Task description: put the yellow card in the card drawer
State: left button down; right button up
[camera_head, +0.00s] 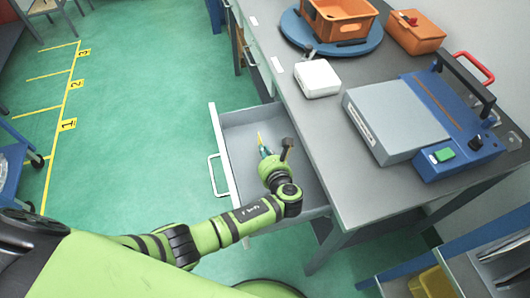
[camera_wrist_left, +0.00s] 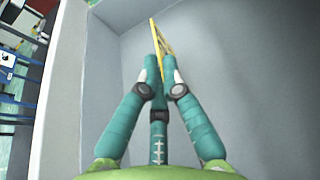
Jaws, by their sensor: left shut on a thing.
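The card drawer (camera_head: 238,118) is pulled out from the side of the grey workbench, and its grey inside looks empty. My left gripper (camera_head: 263,147) is over the open drawer, inside its outline in the head view. In the left wrist view, its teal fingers (camera_wrist_left: 160,72) are closed together on the yellow card (camera_wrist_left: 158,42). The card shows as a thin yellow strip past the fingertips, tilted, with the drawer's grey wall and floor behind it. In the head view the card (camera_head: 259,137) is a small yellow sliver. I cannot tell whether it touches the drawer floor. My right gripper is not in view.
Green floor (camera_head: 130,120) lies open left of the drawer.

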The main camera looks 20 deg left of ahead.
pick_arm(q)
jog(key=c, duration=1.8)
grip_release()
jog(key=shift+f, duration=0.25)
jog(key=shift+c, duration=0.2)
jog(key=o, duration=0.4)
jog(key=shift+s+d+r, duration=0.15)
jog(key=shift+r, duration=0.15)
jog(key=v, duration=1.1)
jog(key=shift+s+d+r, duration=0.1)
jog(key=shift+s+d, duration=0.05)
jog(key=shift+s, duration=0.1)
